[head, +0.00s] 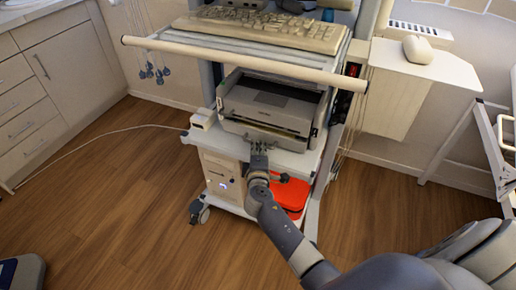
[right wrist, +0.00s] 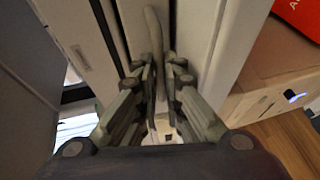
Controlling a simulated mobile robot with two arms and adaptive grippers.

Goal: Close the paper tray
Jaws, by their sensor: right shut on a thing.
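The printer (head: 268,98) stands on the middle shelf of a cart. Its paper tray (head: 235,127) is the grey part low on its front, and it sticks out toward me. My right gripper (head: 259,151) reaches up from below to the front of this tray. In the right wrist view, my right gripper (right wrist: 163,75) is shut with a narrow gap between its fingers, at the tray's edge. The part between the fingertips is mostly hidden. My left gripper is not in view.
A keyboard (head: 262,28) lies on the cart's top, with a pale bar (head: 240,61) across the front above the printer. A computer case (head: 222,178) and a red case (head: 290,196) sit below the shelf. The wooden floor (head: 110,200) to the left is mostly clear.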

